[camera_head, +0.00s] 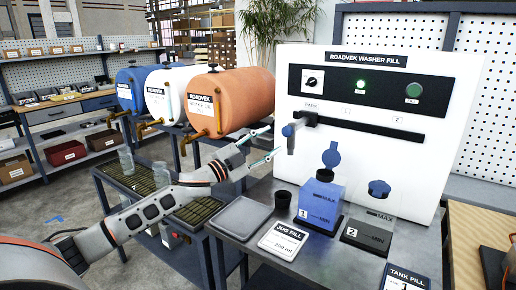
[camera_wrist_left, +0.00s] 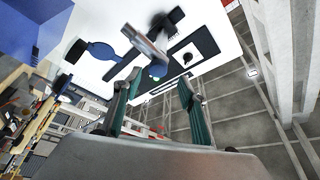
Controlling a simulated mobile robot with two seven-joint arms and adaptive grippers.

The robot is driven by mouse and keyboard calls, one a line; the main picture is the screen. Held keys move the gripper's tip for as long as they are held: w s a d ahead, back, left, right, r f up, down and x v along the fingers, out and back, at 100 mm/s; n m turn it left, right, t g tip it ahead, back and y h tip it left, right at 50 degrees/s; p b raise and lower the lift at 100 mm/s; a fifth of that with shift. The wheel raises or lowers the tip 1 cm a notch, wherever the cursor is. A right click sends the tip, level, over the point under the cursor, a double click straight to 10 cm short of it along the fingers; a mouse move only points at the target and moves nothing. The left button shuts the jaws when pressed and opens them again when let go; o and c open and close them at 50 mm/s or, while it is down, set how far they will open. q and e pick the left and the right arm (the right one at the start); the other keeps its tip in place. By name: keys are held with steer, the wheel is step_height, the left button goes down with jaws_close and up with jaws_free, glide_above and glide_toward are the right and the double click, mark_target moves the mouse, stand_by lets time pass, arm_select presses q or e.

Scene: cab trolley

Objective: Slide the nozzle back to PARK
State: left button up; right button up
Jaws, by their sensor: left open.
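The nozzle (camera_head: 290,138) is a grey spout with a blue collar on a dark holder. It hangs at the left end of the black rail (camera_head: 370,127), below the label that appears to read PARK; marks 1 and 2 are further right. My left gripper (camera_head: 274,141) is open and empty, just left of the nozzle and apart from it. In the left wrist view the nozzle (camera_wrist_left: 148,46) shows beyond the open fingers of my left gripper (camera_wrist_left: 157,84). My right gripper is not in view.
Below the rail stand a blue tank (camera_head: 321,203) marked 1 with a raised blue cap (camera_head: 331,155), and a second blue cap (camera_head: 379,188). A black cup (camera_head: 283,199) and grey tray (camera_head: 241,217) sit on the bench. Orange, white and blue drums (camera_head: 240,98) stand behind my left arm.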

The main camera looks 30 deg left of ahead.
arm_select(q)
steer(key=shift+v, duration=1.9)
